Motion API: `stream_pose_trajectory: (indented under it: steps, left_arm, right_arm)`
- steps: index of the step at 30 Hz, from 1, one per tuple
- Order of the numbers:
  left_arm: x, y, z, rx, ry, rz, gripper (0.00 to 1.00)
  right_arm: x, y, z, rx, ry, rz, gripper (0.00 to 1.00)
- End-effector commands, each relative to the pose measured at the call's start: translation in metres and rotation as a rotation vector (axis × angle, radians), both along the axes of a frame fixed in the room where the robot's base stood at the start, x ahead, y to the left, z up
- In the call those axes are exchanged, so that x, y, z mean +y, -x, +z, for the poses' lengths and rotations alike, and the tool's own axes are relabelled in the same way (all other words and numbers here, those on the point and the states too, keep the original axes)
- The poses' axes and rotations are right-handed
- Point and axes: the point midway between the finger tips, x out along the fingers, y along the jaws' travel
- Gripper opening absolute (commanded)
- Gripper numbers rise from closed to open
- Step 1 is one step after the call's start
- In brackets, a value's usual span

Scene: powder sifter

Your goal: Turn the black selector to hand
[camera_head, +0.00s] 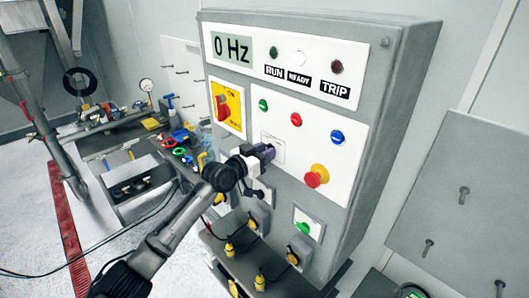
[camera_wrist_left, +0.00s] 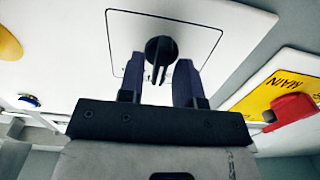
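The black selector (camera_wrist_left: 161,50) is a round knob with a narrow handle on a white, dark-outlined plate (camera_wrist_left: 125,32) in the left wrist view. My left gripper (camera_wrist_left: 160,72) is open, with one finger on each side of the handle and a visible gap to each. In the head view my left gripper (camera_head: 266,151) is in front of the white control panel, at its lower left, and covers most of the selector's plate (camera_head: 272,146). I cannot make out the selector for certain there. My right gripper is not in view.
The yellow main switch plate (camera_head: 228,107) with its red handle is up and left of my gripper. A red emergency button (camera_head: 316,176) is to the right. Green (camera_head: 263,105), red (camera_head: 296,119) and blue (camera_head: 337,137) buttons are above. Several yellow plugs hang below. A cluttered workbench (camera_head: 142,178) stands left.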

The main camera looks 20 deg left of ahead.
Motion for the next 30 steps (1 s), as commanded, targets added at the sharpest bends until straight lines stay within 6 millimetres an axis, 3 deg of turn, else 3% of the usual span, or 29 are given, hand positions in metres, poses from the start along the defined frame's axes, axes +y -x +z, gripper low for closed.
stream_pose_trajectory:
  steps: [10,20,30]
  left_arm:
    - [0.0001,0.0002,0.0,0.0,0.0,0.0,0.0]
    - [0.0,0.0001,-0.0002,0.012,0.025,0.0,0.0]
    - [0.001,-0.0006,-0.0006,0.113,0.228,-0.001,0.0]
  right_arm:
    - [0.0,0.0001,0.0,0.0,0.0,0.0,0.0]
    - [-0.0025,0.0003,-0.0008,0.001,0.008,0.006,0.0]
    - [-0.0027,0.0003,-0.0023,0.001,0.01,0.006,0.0]
